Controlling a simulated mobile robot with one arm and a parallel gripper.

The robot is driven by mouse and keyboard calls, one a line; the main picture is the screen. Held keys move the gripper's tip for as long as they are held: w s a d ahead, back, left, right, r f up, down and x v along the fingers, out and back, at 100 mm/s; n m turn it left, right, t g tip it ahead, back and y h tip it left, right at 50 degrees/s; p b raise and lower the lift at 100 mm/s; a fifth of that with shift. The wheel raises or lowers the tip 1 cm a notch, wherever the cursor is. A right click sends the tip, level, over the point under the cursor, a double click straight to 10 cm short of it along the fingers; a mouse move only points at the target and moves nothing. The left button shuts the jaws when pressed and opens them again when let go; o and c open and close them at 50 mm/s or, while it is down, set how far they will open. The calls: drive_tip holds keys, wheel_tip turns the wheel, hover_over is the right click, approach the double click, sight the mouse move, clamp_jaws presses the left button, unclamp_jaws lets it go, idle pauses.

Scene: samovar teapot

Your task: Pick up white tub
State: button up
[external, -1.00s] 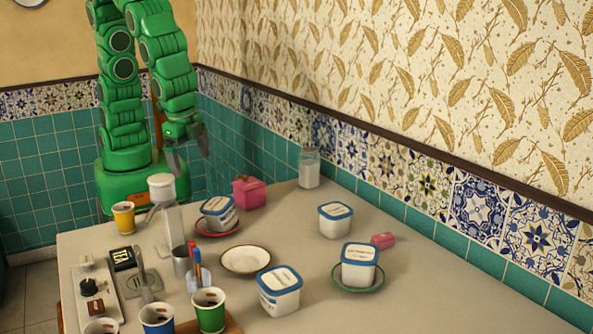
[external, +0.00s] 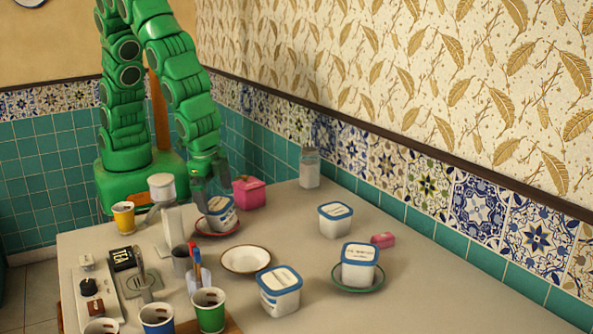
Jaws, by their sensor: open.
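Several white tubs with blue-rimmed lids stand on the table. One tub (external: 223,219) sits on a red saucer (external: 232,232) at the back left. Another tub (external: 335,222) stands bare on the table near the wall. A third tub (external: 279,300) is at the front, and one more (external: 359,273) sits on a green saucer (external: 373,287) at the right. My gripper (external: 214,194) is open and empty, pointing down just at and above the tub on the red saucer. Its fingers partly overlap that tub in view; I cannot tell whether they touch it.
A pink box (external: 249,192) stands right beside the gripper, and a clear bottle (external: 172,230) with a white top stands to its left. An empty plate (external: 245,260), paper cups (external: 208,311) and a glass shaker (external: 309,168) stand around. The table's right side is mostly free.

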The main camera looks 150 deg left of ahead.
sight(217, 203)
drive_tip(key=x, duration=0.4)
drive_tip(key=shift+a+f, duration=0.15)
drive_tip(key=c, duration=1.1)
